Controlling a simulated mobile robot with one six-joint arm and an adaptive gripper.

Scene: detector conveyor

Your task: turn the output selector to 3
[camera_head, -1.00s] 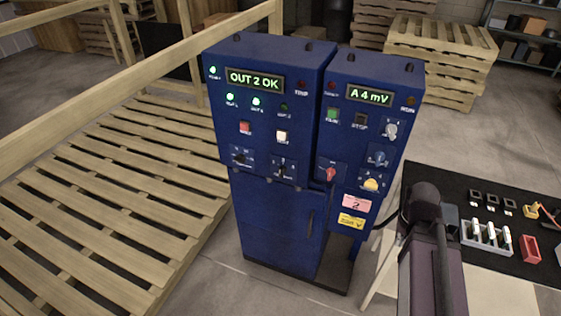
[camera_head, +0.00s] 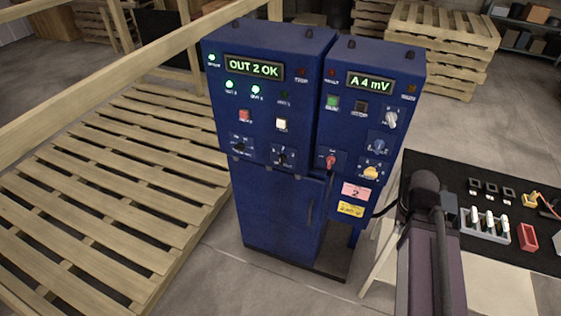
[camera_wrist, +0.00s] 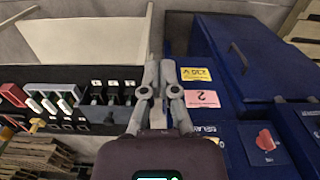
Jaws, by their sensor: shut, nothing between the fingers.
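Two blue cabinets stand side by side in the head view. The left cabinet (camera_head: 270,100) has a green display (camera_head: 253,67) reading "OUT 2 OK". Low on its face are two dark rotary knobs, one on the left (camera_head: 240,146) and one on the right (camera_head: 283,156). Their lettering is too small to read, so I cannot tell which is the output selector. My gripper (camera_wrist: 158,62) is shut and empty in the wrist view, beside the pink "2" label (camera_wrist: 202,98) and the yellow label (camera_wrist: 196,74). It is apart from both dark knobs. In the head view my arm hides the gripper.
The right cabinet (camera_head: 371,90) reads "A 4 mV" and carries a red knob (camera_head: 330,161), a yellow knob (camera_head: 370,173) and others. A wooden pallet platform (camera_head: 110,190) lies left.

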